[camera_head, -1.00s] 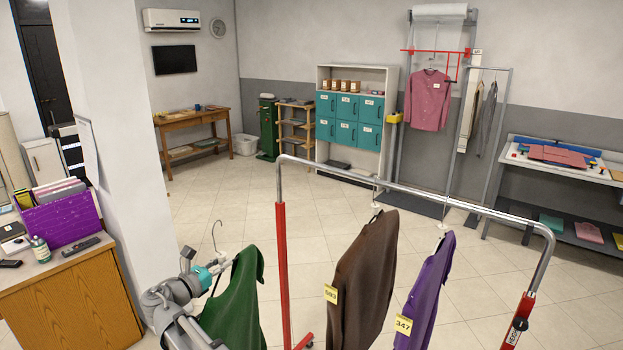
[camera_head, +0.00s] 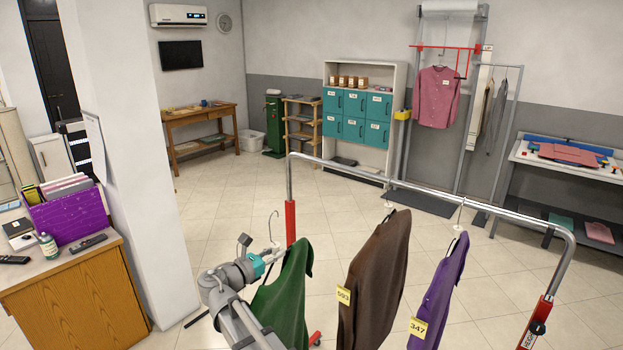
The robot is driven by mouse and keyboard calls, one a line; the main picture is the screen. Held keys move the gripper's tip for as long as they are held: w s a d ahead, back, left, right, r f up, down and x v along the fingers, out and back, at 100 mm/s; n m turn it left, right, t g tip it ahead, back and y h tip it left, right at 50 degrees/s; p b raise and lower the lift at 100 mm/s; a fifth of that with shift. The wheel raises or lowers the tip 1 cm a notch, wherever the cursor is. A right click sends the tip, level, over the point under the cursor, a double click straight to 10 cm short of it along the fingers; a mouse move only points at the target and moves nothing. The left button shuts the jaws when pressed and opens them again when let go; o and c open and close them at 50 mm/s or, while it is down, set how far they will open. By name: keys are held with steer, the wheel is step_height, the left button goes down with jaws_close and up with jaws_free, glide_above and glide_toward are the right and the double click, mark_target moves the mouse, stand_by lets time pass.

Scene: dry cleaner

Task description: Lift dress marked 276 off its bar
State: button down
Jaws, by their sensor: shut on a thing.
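A green garment (camera_head: 283,298) hangs from a hanger at the lower middle. My gripper (camera_head: 272,256) is shut on it near its top, by the hanger. The hanger's hook (camera_head: 274,222) stands free in the air, left of the rack's left post and below the bar (camera_head: 400,186). No tag shows on the green garment, so I cannot read its number. A brown garment tagged 593 (camera_head: 375,275) and a purple garment tagged 347 (camera_head: 440,290) hang from the bar. No tag reading 276 is visible.
The rack's red left post (camera_head: 291,222) is partly hidden behind the green garment. A wooden counter (camera_head: 85,295) and white pillar (camera_head: 130,150) stand at the left. Teal lockers (camera_head: 355,117) and a pink shirt (camera_head: 437,98) are at the back. Open tiled floor lies between.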

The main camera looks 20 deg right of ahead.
steer(key=shift+a+r, duration=0.1)
steer(key=shift+w+d+r+p, duration=0.2)
steer(key=shift+w+r+p, duration=0.2)
steer(key=shift+p, duration=0.1)
steer(key=w+d+r+m+g+h+p, duration=0.2)
steer(key=w+d+r+g+p, duration=0.3)
steer(key=w+d+r+p, duration=0.8)
steer(key=shift+w+d+m, duration=0.2)
steer(key=shift+d+m, duration=0.15)
steer(key=shift+m, duration=0.45)
steer(key=shift+s+a, duration=0.1)
steer(key=shift+a, duration=0.05)
steer(key=s+a, duration=0.8)
steer(key=a, duration=0.4)
steer(key=shift+s, duration=0.35)
